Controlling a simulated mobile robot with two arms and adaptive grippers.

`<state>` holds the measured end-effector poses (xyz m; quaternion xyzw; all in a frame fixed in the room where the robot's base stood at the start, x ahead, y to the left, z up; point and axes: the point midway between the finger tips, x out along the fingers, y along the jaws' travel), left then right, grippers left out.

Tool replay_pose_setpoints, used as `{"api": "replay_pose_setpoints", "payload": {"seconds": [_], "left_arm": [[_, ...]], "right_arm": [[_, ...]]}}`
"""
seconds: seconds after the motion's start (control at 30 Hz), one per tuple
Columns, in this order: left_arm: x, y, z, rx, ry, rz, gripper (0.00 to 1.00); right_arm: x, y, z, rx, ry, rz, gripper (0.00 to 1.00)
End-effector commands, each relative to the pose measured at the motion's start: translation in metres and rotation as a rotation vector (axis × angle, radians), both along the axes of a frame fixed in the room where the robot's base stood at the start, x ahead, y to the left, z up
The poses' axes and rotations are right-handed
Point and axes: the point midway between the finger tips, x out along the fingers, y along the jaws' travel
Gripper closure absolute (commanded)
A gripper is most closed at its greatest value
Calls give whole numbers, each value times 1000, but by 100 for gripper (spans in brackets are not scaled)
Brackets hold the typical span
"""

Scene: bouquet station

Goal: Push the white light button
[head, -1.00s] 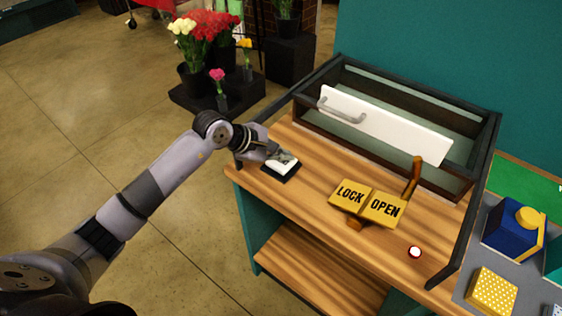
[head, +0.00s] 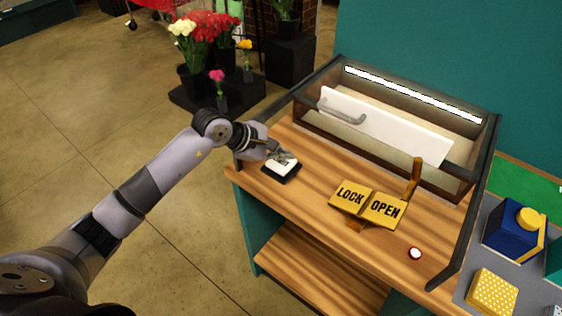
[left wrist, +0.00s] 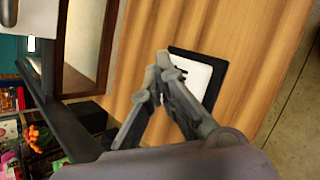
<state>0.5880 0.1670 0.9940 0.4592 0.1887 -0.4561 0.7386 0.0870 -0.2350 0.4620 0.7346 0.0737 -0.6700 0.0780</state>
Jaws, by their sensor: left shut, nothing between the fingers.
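The white light button (head: 281,166) sits in a black square base on the wooden counter (head: 318,176), near its left end. It also shows in the left wrist view (left wrist: 201,77), partly hidden behind my fingers. My left gripper (head: 288,156) is shut and empty, with its fingertips at the button's far edge in the head view. I cannot tell whether the tips touch it. A light strip (head: 412,94) along the top back of the display case is lit. My right gripper is not in view.
The case has a white front panel with a grey handle (head: 342,111). A yellow LOCK/OPEN sign (head: 367,204) with a lever and a small red-rimmed white button (head: 415,253) are further right.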

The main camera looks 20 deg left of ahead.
Motion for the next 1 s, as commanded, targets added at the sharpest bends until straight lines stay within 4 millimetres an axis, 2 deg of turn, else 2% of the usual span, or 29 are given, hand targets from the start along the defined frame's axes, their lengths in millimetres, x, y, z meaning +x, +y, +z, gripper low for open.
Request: {"api": "replay_pose_setpoints", "payload": {"seconds": [0.27,0.8,1.0], "left_arm": [[0,0,2,0,-1,1,100],[1,0,54,1,-4,0,100],[0,0,61,0,0,0,100]], "right_arm": [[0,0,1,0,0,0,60],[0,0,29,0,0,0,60],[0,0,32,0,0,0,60]]}}
